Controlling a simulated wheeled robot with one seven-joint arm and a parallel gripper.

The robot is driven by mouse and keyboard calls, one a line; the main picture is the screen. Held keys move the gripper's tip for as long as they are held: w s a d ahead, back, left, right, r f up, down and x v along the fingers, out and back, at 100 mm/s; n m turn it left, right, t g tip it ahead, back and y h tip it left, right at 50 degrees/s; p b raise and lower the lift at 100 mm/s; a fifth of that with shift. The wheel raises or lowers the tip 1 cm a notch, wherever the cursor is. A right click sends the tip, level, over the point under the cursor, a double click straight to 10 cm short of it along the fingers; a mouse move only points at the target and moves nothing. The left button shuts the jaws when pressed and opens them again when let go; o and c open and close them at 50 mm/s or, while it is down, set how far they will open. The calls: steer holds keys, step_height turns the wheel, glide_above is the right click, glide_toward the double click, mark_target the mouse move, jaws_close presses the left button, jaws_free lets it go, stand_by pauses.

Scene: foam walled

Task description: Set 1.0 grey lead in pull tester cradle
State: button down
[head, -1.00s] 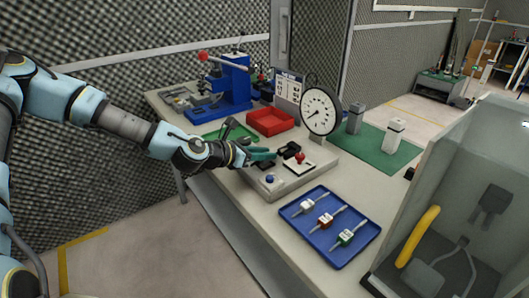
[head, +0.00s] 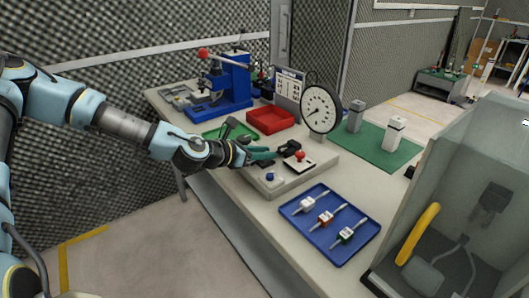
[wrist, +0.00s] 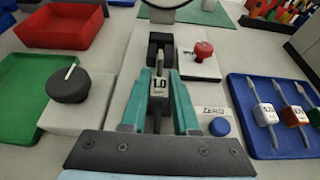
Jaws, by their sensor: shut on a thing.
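The grey 1.0 lead, its tag (wrist: 159,85) facing up, is held between the teal fingers of my gripper (wrist: 160,78) in the wrist view. The fingers are shut on the tag. The lead lies in line with the pull tester's black cradle blocks (wrist: 160,45), its far end at or just over them. I cannot tell whether it rests in the cradle. In the head view my gripper (head: 262,154) is low over the pull tester base (head: 284,180). The fingers partly hide the lead's near end and the base.
A blue tray (head: 340,257) with three other tagged leads lies right of the tester. A red knob (wrist: 204,49), a blue ZERO button (wrist: 219,127) and a black knob (wrist: 68,86) flank the cradle. The round dial (head: 320,110) stands behind. A red bin (head: 270,121) is further back.

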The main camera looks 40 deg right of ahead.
steer(key=shift+f, duration=0.45)
steer(key=c, duration=0.6)
jaws_free()
steer(key=shift+w+a+r+b, duration=0.1)
steer(key=shift+a+r+b, duration=0.05)
steer(key=shift+a+b, duration=0.35)
steer(key=shift+v, duration=4.9)
